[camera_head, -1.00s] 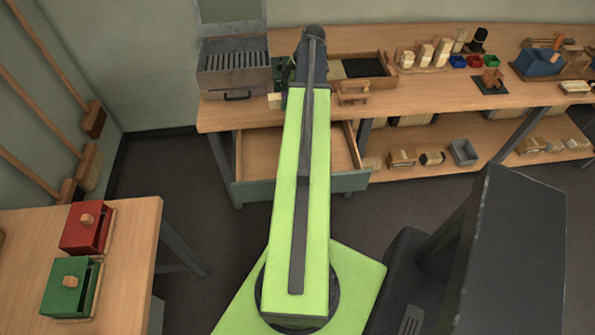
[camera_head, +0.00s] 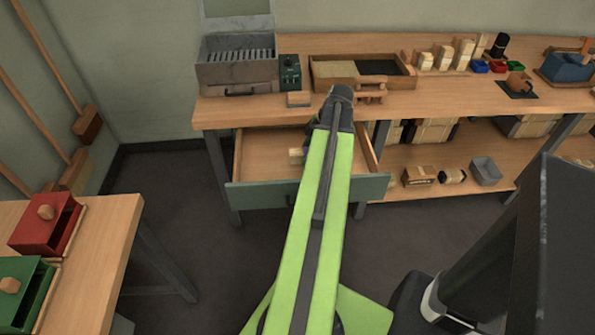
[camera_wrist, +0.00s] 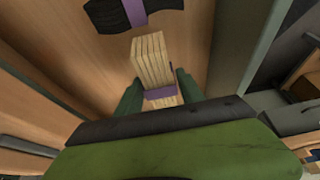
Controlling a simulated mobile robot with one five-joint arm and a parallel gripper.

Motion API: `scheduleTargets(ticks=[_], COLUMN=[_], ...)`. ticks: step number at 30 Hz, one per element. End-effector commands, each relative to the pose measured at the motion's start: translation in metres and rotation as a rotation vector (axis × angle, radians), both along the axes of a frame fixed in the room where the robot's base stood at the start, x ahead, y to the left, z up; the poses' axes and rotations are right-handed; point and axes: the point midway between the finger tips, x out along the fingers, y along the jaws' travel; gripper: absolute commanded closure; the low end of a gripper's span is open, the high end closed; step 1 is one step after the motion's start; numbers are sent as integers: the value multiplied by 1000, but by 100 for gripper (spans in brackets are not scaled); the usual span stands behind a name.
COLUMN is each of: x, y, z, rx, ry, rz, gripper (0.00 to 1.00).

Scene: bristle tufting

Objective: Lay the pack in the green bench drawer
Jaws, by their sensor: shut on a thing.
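The green-fronted bench drawer (camera_head: 262,194) is pulled open below the bench top, its wooden floor showing. My gripper (camera_wrist: 157,92) is shut on the pack (camera_wrist: 151,60), a pale bundle of strips with a purple band, in the wrist view. One end of the pack (camera_head: 296,153) shows left of my arm in the head view, within the drawer's outline. A black bundle with a purple band (camera_wrist: 109,14) lies on the drawer floor (camera_wrist: 195,45) beyond the pack. I cannot tell whether the pack touches the floor.
The bench top (camera_head: 440,98) holds a grey slotted box (camera_head: 237,72), a dark green box (camera_head: 289,72) and a divided wooden tray (camera_head: 335,84). Red (camera_head: 45,222) and green (camera_head: 20,290) boxes stand on the table at left. A lower shelf holds several packs.

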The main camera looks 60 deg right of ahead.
Motion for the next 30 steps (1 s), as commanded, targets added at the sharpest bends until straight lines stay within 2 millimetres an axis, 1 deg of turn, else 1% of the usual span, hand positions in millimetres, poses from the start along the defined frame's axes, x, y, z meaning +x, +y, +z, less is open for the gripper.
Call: scheduleTargets(ticks=[1,4,7,11,13,14,18,20,26,30], x=[14,31,41,42,42,42,41,41,41,41], y=[-2,-3,-3,-3,-3,-3,-3,-3,-3,-3], z=[-16,-24,-27,-26,-30,-34,-61,-69,-65,-68], rx=[0,0,1,0,0,0,0,0,0,0], ry=[0,0,-1,-1,-1,-1,-1,-1,-1,-1], rz=[4,2,0,-2,-2,-2,-2,-2,-2,-2], gripper=[98,98,98,98,98,98,98,98,98,98])
